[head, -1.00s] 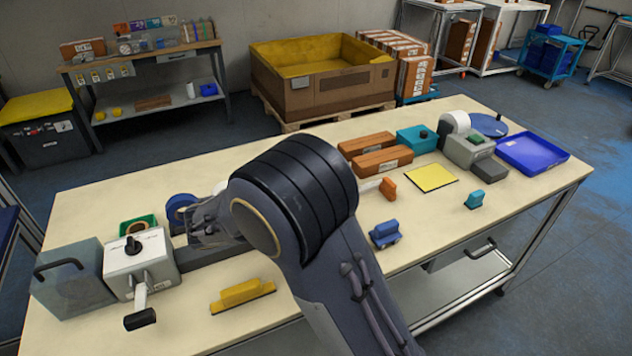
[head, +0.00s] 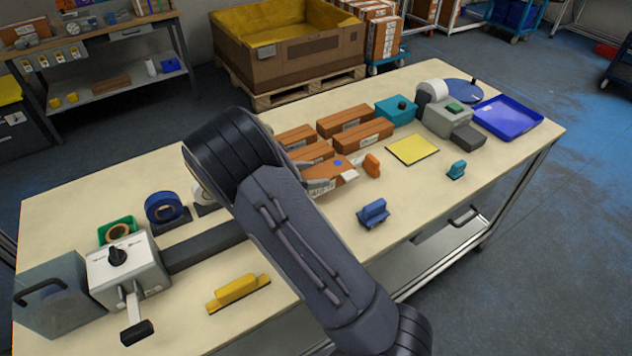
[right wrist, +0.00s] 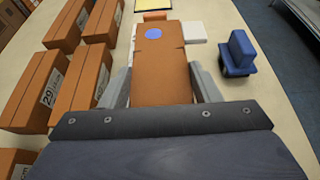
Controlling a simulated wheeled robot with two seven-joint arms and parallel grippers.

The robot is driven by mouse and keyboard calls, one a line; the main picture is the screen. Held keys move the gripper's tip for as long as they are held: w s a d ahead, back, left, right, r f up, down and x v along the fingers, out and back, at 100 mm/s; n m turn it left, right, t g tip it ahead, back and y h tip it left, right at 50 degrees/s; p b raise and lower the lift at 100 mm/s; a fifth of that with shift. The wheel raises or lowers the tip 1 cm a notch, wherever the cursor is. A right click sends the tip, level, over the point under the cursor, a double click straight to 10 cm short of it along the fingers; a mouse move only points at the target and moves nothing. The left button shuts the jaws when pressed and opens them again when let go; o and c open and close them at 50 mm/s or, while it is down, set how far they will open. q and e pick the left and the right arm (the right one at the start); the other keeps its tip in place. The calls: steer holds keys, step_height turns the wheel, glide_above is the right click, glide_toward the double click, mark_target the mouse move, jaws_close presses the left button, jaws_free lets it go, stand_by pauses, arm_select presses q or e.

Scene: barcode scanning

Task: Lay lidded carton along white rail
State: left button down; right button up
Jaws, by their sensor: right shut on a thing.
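The lidded carton, brown with a blue dot on top (right wrist: 163,60), is held lengthwise between the two fingers of my right gripper (right wrist: 162,85). In the head view the carton (head: 335,172) shows past my right forearm, in front of the rows of brown cartons; my arm hides its near end. I cannot tell whether it touches the table. A thin pale strip (right wrist: 133,45), possibly the white rail, runs between the held carton and the carton rows in the right wrist view; its extent is unclear. My left gripper is not in view.
Several brown cartons (head: 363,136) stand just left of and behind the held one. An orange-handled item (head: 371,165) is at its far end. A blue stamp-like block (head: 373,212) stands to the right, and a yellow pad (head: 412,150) lies farther back.

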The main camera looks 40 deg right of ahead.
steer(key=shift+w+d+f, duration=0.15)
steer(key=shift+d+f, duration=0.4)
steer(key=shift+f, duration=0.1)
steer(key=f, duration=0.3)
steer(key=shift+w+d+f+p, duration=0.1)
steer(key=shift+d+f+p, duration=0.2)
steer(key=shift+d+f, duration=0.1)
steer(key=shift+f, duration=0.1)
steer(key=o, duration=1)
steer(key=shift+f, duration=0.1)
steer(key=shift+o, duration=0.2)
